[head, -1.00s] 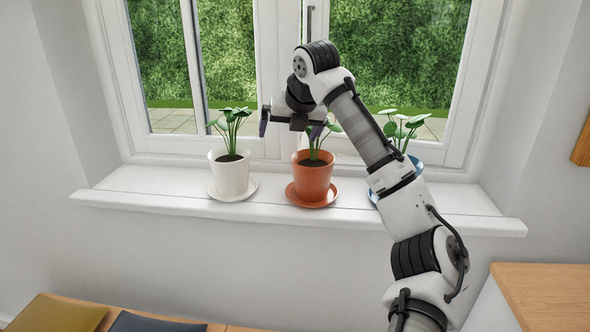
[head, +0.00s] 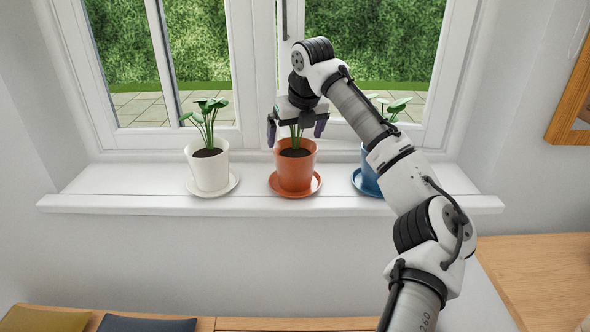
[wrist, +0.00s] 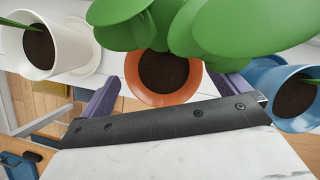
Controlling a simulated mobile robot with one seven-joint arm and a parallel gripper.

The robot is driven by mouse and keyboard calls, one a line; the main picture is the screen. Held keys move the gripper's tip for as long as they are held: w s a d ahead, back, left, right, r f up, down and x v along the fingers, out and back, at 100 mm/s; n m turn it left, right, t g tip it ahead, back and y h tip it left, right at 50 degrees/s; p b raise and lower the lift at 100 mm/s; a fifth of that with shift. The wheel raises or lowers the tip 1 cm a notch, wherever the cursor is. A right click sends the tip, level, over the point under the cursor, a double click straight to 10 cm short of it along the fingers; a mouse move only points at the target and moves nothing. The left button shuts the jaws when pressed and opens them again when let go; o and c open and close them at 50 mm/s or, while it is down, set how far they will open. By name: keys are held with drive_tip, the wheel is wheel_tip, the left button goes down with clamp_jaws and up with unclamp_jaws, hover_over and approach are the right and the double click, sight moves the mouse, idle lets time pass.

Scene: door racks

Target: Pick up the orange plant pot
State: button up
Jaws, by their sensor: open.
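The orange plant pot (head: 296,168) stands upright on its orange saucer (head: 273,184), on the white windowsill between two other pots. It holds dark soil and a green plant, whose top is partly hidden by my gripper in the head view. My gripper (head: 297,135) points down over the pot, open and empty, with one finger on each side of the plant near the rim level. In the wrist view the orange pot (wrist: 165,96) lies between and beyond the two purple fingers, with large leaves covering part of it. I cannot tell whether the fingers touch it.
A white pot (head: 209,171) stands to the left and a blue pot (head: 370,181) to the right, partly behind my arm. The window (head: 250,100) is close behind. A wooden surface (head: 530,270) is at lower right; cushions (head: 45,320) lie at lower left.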

sight(294, 154)
drive_tip(key=f, duration=0.1)
drive_tip(key=f+p, duration=0.1)
drive_tip(key=f, duration=0.1)
drive_tip(key=f+p, duration=0.1)
drive_tip(key=shift+w+f, duration=0.25)
drive_tip(key=shift+f, duration=0.15)
drive_tip(key=shift+w+a+f, duration=0.1)
drive_tip(key=shift+w+f, duration=0.05)
drive_tip(key=shift+f, duration=0.2)
drive_tip(key=c, duration=1.5)
